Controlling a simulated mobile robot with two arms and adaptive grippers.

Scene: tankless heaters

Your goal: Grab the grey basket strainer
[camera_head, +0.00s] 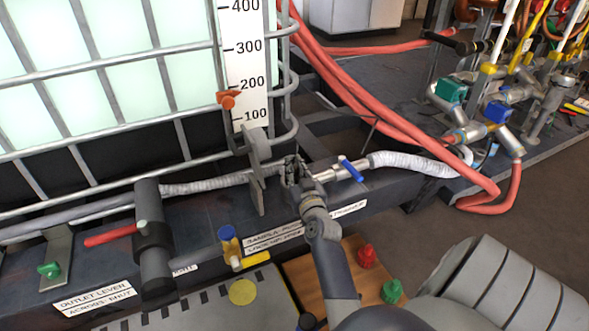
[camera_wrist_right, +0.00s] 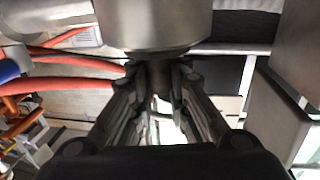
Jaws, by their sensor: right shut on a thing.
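My right gripper (camera_head: 292,163) is on the pipe line beside the white tank, its arm rising from the bottom of the head view. In the right wrist view its fingers (camera_wrist_right: 162,82) are closed around the narrow grey part under a wide, smooth grey cylinder, which looks like the grey basket strainer (camera_wrist_right: 155,25). In the head view, a grey flat-faced piece (camera_head: 257,172) stands just left of the fingers; I cannot tell whether it belongs to the strainer. The fingers hide much of the held part. My left gripper is not in view.
A caged white tank (camera_head: 95,75) stands at left. A blue-handled valve (camera_head: 351,170) sits just right of the gripper, with red hoses (camera_head: 375,115) beyond. A red-lever valve (camera_head: 110,235) is at left. A wooden board (camera_head: 325,280) carries red and green pieces below.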

